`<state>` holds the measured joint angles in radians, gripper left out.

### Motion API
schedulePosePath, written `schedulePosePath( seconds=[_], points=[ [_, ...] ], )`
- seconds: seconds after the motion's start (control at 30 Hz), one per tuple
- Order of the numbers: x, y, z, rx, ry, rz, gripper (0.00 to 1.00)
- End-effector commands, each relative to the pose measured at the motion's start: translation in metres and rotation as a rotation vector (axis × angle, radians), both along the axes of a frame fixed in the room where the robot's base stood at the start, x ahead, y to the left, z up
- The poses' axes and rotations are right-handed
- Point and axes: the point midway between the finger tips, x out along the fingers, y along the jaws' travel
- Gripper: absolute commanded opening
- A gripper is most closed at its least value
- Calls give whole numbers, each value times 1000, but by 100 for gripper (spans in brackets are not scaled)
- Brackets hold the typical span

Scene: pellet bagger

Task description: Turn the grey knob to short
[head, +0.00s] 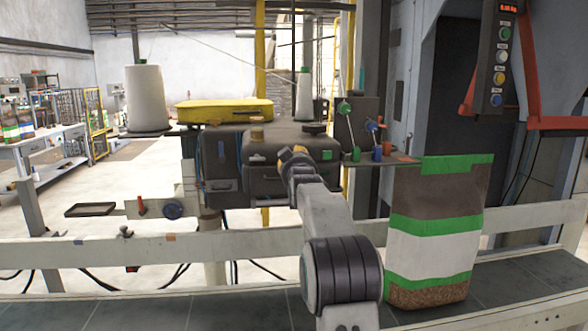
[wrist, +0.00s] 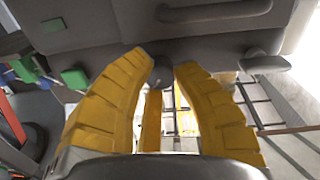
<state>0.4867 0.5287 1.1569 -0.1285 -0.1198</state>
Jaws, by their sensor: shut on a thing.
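The grey knob (wrist: 168,76) is small and dark grey in the wrist view, partly hidden between the yellow fingertips. My gripper (wrist: 165,64) has its fingertips on either side of it and is shut on it. In the head view my gripper (head: 293,152) is at the front of the dark sewing-machine head (head: 222,178), and it hides the knob there. No setting mark or "short" label can be read in either view, so I cannot tell which way the knob points.
A brown, green and white bag (head: 438,230) stands on the conveyor (head: 240,310) at the right. A pale rail (head: 90,258) runs under my arm. Small green and blue knobs (head: 377,153) sit right of the machine. A control box (head: 497,55) hangs upper right.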

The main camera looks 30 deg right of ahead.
Motion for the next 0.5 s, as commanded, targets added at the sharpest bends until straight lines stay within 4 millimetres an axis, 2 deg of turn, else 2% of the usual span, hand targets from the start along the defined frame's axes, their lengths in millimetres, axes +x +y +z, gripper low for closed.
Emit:
schedulePosePath(
  seconds=[0.5],
  points=[
    [1, 1, -1, -229, 115, -2, 0]
  ],
)
